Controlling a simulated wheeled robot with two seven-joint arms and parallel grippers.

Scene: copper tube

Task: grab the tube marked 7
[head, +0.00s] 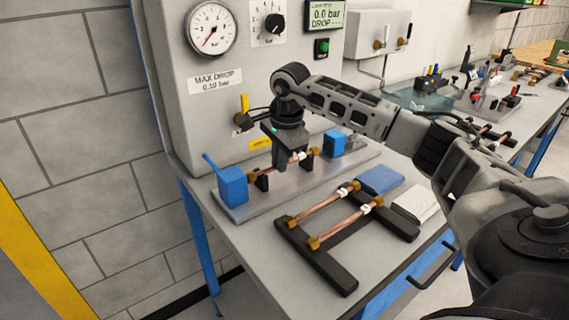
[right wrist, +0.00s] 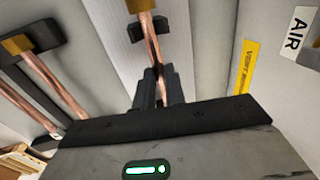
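A copper tube (head: 284,166) with brass ends and a white tag lies in the test fixture between two blue clamps. My right gripper (head: 284,165) points down over this tube. In the right wrist view its two fingers (right wrist: 161,88) stand close on both sides of the tube (right wrist: 151,42), with no clear gap. Two more copper tubes, the rear one (head: 322,204) and the front one (head: 341,227), lie side by side on a black rack (head: 330,272), each with a white tag. I cannot read the tag numbers. My left gripper is out of view.
The blue clamps, left (head: 232,186) and right (head: 334,142), flank the fixture tube. The grey panel with a gauge (head: 211,28) rises close behind. A blue block (head: 380,180) and a white pad (head: 416,203) lie beside the rack. The bench's front left area is bare.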

